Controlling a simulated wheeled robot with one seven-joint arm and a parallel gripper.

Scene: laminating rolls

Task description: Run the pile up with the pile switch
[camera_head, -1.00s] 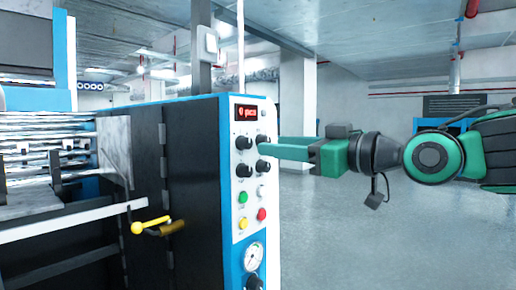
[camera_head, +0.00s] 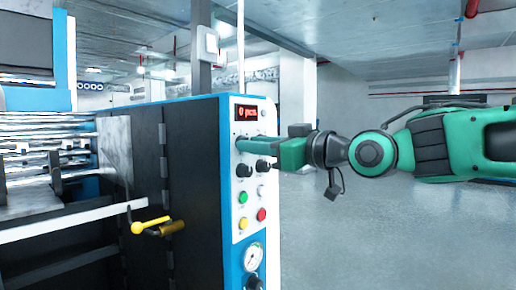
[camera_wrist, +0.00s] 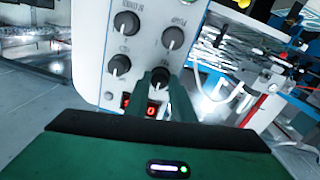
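The control panel (camera_head: 242,195) is the light face of a dark cabinet with blue edges, in the head view. It carries a red display (camera_head: 246,113) reading 0, several black knobs and coloured buttons. My gripper (camera_head: 240,145) reaches in from the right, its fingers at the upper-left knob, which they largely hide. In the wrist view the panel shows upside down, and the fingertips (camera_wrist: 160,80) stand on either side of a black knob (camera_wrist: 160,74) by the display (camera_wrist: 138,103). Contact with it is unclear. The labels are too small to read, so the pile switch cannot be named.
Below are a dark knob (camera_head: 244,170), a green button (camera_head: 243,197), a red button (camera_head: 262,214), a yellow button (camera_head: 243,224) and a gauge (camera_head: 253,257). The floor (camera_head: 370,230) at right is clear.

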